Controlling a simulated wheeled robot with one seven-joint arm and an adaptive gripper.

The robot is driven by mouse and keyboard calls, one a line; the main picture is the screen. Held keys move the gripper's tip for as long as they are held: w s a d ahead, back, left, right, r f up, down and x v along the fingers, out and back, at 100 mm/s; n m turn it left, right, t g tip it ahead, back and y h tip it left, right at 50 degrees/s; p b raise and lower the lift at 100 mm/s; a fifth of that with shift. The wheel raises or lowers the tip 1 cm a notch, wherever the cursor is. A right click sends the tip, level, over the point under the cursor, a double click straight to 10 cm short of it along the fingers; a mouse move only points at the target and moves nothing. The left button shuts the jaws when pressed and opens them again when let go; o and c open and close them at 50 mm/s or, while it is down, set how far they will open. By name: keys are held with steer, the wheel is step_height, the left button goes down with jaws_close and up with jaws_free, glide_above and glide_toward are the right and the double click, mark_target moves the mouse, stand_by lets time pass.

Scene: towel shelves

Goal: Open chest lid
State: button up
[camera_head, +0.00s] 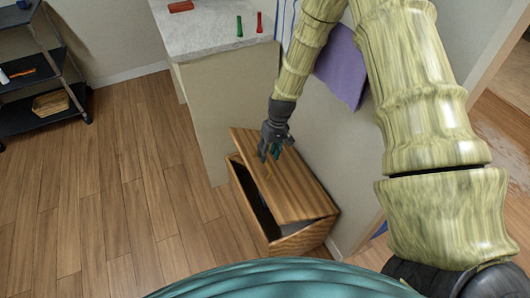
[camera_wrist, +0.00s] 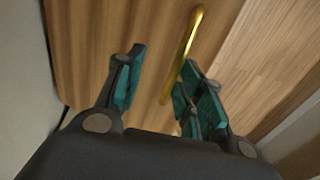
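The wooden chest (camera_head: 250,205) stands on the floor against the wall in the head view. Its lid (camera_head: 300,192) is partly raised, with a dark gap along the front side. A gold handle (camera_wrist: 184,50) is on the lid, and it shows small in the head view (camera_head: 268,172). My gripper (camera_head: 268,156) is over the lid, close to the handle. In the wrist view my gripper (camera_wrist: 165,90) has its teal-padded fingers apart. The handle passes between them, nearer the right finger. I cannot tell whether a finger touches it.
A counter (camera_head: 215,35) with red and green items stands behind the chest. A purple towel (camera_head: 342,68) hangs on the wall beside my arm. A dark shelf rack (camera_head: 45,115) is at the far left. The wooden floor (camera_head: 120,190) left of the chest is clear.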

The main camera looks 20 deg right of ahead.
steer(key=shift+o, duration=0.5)
steer(key=shift+d+f, duration=0.4)
steer(key=shift+a+r, duration=0.2)
steer(key=shift+a, duration=0.05)
steer(key=shift+r, duration=0.15)
step_height(320, 180, up, 12)
steer(key=d, duration=0.2)
steer(key=shift+f, duration=0.2)
